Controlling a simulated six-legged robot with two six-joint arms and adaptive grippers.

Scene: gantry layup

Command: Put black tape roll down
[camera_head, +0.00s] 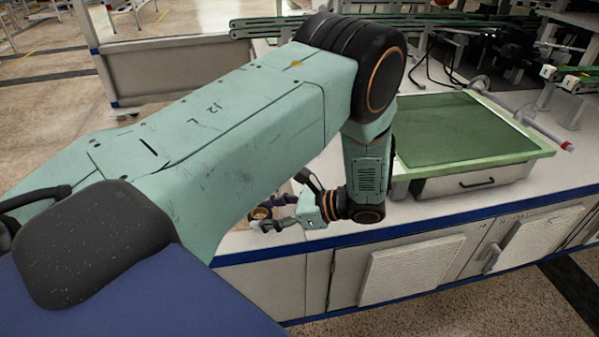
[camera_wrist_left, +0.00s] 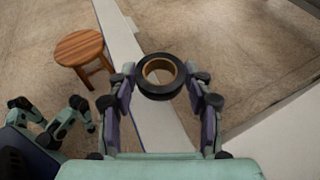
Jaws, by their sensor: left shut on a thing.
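The black tape roll (camera_wrist_left: 160,94) is a dark ring with a tan core. In the left wrist view it sits between the two fingertips of my left gripper (camera_wrist_left: 161,80), which is shut on it. In the head view my left gripper (camera_head: 272,222) is low near the left front part of the white workbench (camera_head: 440,205), with the tape roll (camera_head: 261,212) small and partly hidden at its tips. I cannot tell the exact gap between the roll and any surface. My right gripper is not in view.
A green mat in a frame (camera_head: 460,128) lies on the bench to the right, above a drawer (camera_head: 470,181). Rails and machinery stand behind. The bench front between my gripper and the drawer is clear. A wooden stool (camera_wrist_left: 79,47) stands on the floor.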

